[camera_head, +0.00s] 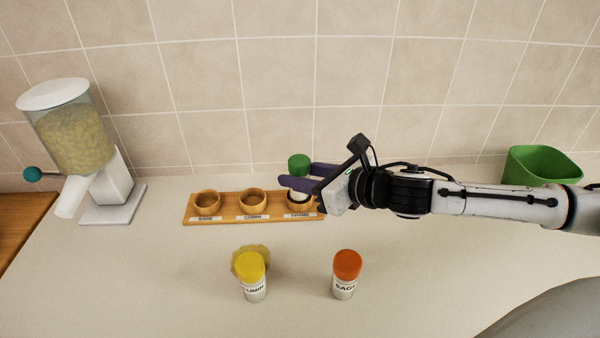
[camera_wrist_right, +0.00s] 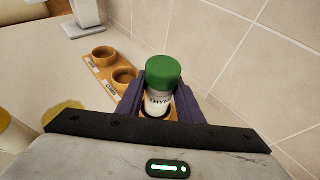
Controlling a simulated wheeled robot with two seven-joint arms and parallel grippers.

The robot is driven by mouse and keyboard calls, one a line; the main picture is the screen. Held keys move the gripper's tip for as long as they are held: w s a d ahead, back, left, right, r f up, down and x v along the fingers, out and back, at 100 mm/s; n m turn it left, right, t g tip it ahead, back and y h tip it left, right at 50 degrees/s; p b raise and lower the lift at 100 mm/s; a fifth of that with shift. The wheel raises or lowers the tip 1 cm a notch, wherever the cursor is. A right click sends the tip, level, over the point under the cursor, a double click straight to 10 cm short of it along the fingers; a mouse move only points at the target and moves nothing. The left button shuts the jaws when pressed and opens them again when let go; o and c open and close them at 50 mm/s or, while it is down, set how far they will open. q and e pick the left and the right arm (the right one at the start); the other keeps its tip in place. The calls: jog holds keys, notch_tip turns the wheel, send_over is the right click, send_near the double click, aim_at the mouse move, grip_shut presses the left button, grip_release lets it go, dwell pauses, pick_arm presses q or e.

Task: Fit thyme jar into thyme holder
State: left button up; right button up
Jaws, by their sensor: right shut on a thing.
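The thyme jar (camera_head: 299,163) has a green lid and a white body, and its label partly shows in the right wrist view (camera_wrist_right: 158,100). My right gripper (camera_head: 302,181) is shut on the jar, with its purple fingers on either side. The jar is about upright over the thyme holder (camera_head: 299,207), the right-hand cup of the wooden rack (camera_head: 228,207). The jar's lower end is at the cup's opening; how deep it sits is hidden by the fingers. My left gripper is not in view.
The other two cups are empty. A yellow-lidded cumin jar (camera_head: 252,275) stands beside a yellow spill (camera_head: 240,252), and an orange-lidded sage jar (camera_head: 345,274) stands in front. A dispenser (camera_head: 75,140) is at left, a green bin (camera_head: 541,165) at right. The tiled wall closes off the back.

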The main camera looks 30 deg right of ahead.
jog(key=shift+f+b, duration=0.55)
jog(key=shift+f, duration=0.65)
jog(key=o, duration=1.2)
jog(key=shift+c, duration=0.2)
jog(key=b+v, duration=0.2)
jog(key=v, duration=0.5)
jog(key=shift+s+d+b, duration=0.15)
jog(key=shift+s+b, duration=0.15)
jog(key=shift+b, duration=0.1)
jog(key=shift+b+v, duration=0.55)
jog(key=shift+v, duration=0.8)
jog(key=shift+r, duration=0.15)
jog(key=shift+w, duration=0.1)
